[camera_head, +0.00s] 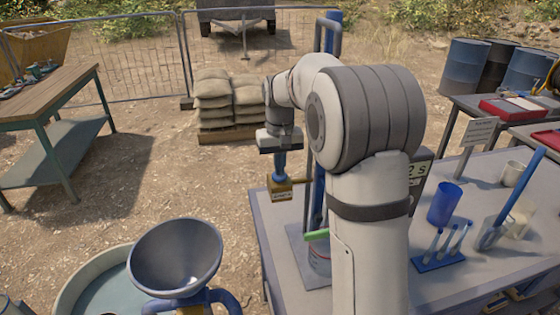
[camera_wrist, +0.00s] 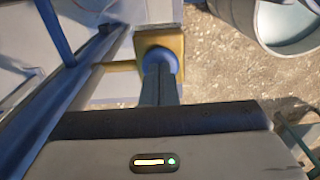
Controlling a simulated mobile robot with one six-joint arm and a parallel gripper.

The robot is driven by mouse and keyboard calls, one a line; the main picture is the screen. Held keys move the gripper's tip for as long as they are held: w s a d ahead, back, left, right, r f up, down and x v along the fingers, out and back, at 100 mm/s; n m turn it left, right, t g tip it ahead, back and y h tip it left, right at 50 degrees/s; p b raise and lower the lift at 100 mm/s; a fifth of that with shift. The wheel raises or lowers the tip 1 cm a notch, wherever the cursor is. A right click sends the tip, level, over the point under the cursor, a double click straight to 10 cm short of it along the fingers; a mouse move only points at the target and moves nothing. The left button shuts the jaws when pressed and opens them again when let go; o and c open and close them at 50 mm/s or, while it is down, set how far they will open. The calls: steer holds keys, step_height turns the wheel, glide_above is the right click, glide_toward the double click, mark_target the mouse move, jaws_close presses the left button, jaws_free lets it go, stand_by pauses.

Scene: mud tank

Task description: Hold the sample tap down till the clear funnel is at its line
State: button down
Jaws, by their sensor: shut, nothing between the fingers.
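The sample tap is a brass block (camera_head: 281,190) with a small label and a blue knob (camera_head: 280,172) on top. In the wrist view the brass block (camera_wrist: 150,42) and the round blue knob (camera_wrist: 168,60) show at top centre. My gripper (camera_head: 280,157) is shut and empty, pointing down over the knob. Its fingertips (camera_wrist: 158,72) meet the knob in the wrist view; how far it is pressed I cannot tell. A pale vessel with red marks (camera_head: 319,262) stands on the bench, partly hidden by my arm. No clear funnel or level line can be made out for certain.
The bench (camera_head: 395,290) holds a blue cup (camera_head: 444,203), a syringe rack (camera_head: 440,259) and beakers at right. Sandbags (camera_head: 228,98) lie behind. Bare ground is open left of the tap.

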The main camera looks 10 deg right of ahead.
steer(key=shift+s+f, duration=0.2)
steer(key=shift+f, duration=0.5)
step_height(320, 180, up, 15)
steer(key=p, duration=0.2)
steer(key=shift+w+r+p, duration=0.2)
steer(key=shift+w+p, duration=0.05)
steer(key=shift+p, duration=0.1)
